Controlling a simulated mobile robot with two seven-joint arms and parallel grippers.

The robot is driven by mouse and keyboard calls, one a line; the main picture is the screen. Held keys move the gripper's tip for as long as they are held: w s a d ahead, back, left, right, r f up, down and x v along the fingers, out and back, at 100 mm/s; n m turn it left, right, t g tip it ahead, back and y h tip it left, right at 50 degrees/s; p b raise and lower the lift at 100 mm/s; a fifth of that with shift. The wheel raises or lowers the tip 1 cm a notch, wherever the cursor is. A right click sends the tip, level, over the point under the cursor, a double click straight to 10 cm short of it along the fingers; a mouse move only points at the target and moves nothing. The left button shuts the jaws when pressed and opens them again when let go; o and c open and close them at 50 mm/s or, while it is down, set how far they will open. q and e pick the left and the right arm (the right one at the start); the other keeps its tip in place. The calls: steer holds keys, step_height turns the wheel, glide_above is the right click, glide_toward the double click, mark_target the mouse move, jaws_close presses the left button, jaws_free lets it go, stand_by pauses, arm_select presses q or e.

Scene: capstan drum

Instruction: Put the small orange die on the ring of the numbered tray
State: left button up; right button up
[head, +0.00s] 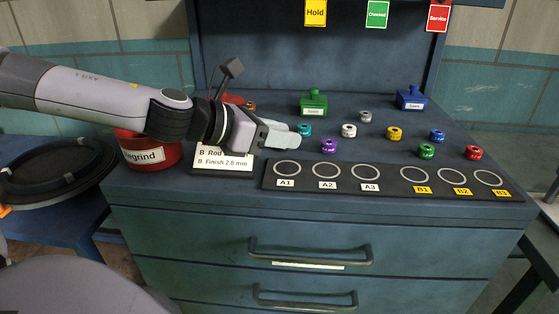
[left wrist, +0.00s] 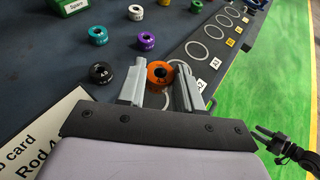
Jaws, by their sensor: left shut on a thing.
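My left gripper (head: 292,137) reaches in from the left over the bench top, just behind the first ring of the tray. In the left wrist view its fingers (left wrist: 160,92) are closed on the small orange die (left wrist: 160,73). The die is hidden behind the gripper in the head view. The dark numbered tray (head: 306,178) lies along the bench's front edge. Its rings run from A1 (head: 287,169) to B3 (head: 488,178) and look empty. In the left wrist view the die partly covers the nearest ring.
Teal (head: 304,130), purple (head: 329,146), white (head: 349,130) and several other dies stand behind the tray. A black die (left wrist: 101,73) is left of the fingers in the wrist view. A card (head: 222,158) and red regrind bin (head: 150,153) stand left.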

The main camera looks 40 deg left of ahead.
mark_target(279, 171)
arm_select(q)
step_height(279, 171, down, 4)
steer(key=shift+r+b, duration=0.1)
steer(key=shift+b, duration=0.35)
steer(key=shift+f, duration=0.45)
steer(key=shift+f, duration=0.25)
steer(key=o, duration=0.8)
steer(key=shift+r, duration=0.2)
